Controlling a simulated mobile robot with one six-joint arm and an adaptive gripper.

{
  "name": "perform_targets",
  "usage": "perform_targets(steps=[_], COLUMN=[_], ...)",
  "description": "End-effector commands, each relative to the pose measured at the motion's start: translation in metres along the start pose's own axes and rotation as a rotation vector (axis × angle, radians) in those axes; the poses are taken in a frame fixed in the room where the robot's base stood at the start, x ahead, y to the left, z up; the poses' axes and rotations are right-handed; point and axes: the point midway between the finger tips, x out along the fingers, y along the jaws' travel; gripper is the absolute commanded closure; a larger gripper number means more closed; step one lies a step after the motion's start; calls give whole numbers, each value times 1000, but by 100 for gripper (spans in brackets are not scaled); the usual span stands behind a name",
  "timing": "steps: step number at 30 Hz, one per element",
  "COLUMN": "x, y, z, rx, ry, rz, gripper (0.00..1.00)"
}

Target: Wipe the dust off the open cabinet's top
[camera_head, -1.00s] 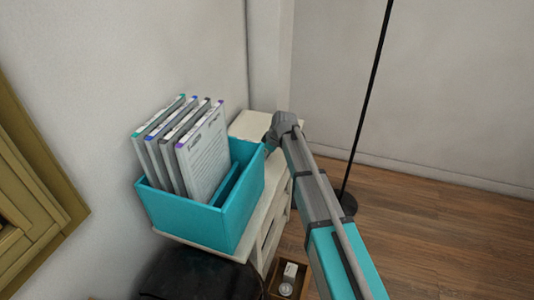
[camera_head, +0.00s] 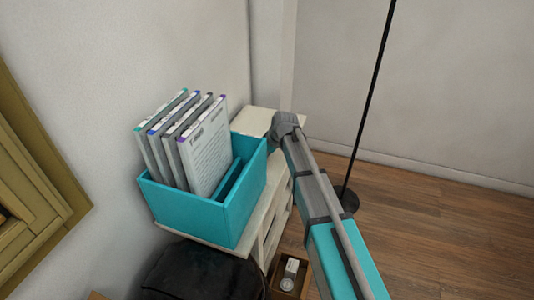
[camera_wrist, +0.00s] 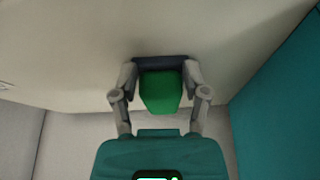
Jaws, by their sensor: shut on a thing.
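The open cabinet (camera_head: 270,222) is cream and stands against the wall, with open shelves on its side. Its top (camera_head: 254,121) shows behind the teal box and beside my arm's end; it also fills much of the wrist view as a pale surface (camera_wrist: 60,50). In the wrist view my gripper (camera_wrist: 160,82) is shut on a green block with a dark edge, perhaps a duster or sponge (camera_wrist: 160,92). The dark edge lies at or close to the pale top; I cannot tell if they touch. The head view hides my gripper behind my arm. I cannot make out dust.
A teal box (camera_head: 205,212) with several grey folders (camera_head: 205,148) stands on the cabinet's near part; its wall (camera_wrist: 280,115) borders the right of the wrist view. A black pole (camera_head: 370,100) stands right. A small wooden box (camera_head: 289,276) and black object (camera_head: 200,272) sit below.

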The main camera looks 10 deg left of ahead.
Motion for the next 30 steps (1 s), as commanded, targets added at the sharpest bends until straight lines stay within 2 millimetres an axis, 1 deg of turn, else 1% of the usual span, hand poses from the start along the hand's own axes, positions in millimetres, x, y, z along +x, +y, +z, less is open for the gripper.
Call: perform_targets(steps=[1,14,24,30], x=[1,1,6,7], y=[-7,-9,-10,-10], z=[2,2,-14,-18], rx=[-2,-2,-3,-2], ry=[-6,-6,-4,-3], rz=[-9,-11,-10,-7], gripper=[79,79,79,79])
